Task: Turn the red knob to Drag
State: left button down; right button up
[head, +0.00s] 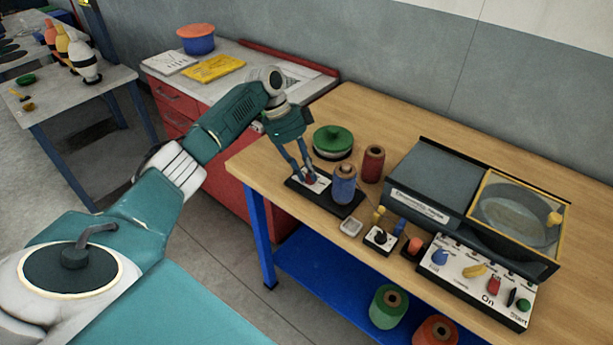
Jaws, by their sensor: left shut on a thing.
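My left gripper (306,176) reaches down from the left onto a small black panel (349,208) with a white label plate, near the left front edge of the wooden table. Its fingers are shut on a small red knob (310,181); the fingers hide part of it. The lettering on this plate and the knob's pointing direction are too small to read. My right gripper is out of view.
A blue spool (344,184) stands close right of the gripper. A brown spool (373,164) and a green-topped reel (333,142) stand behind. A machine (432,180) and its control panel (466,284), with another red knob (494,285), are at right.

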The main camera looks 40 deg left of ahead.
pick_arm(q)
jog(key=shift+w+a+r+m+g+b, duration=0.1)
jog(key=shift+w+m+g+b, duration=0.1)
jog(key=shift+m+b, duration=0.3)
jog(key=shift+w+m+g+b, duration=0.1)
jog(key=shift+m+g+b, duration=0.15)
jog(key=shift+m, duration=0.35)
jog(key=c, duration=1.8)
grip_release()
jog(key=shift+c, duration=0.2)
jog(key=v, duration=1.2)
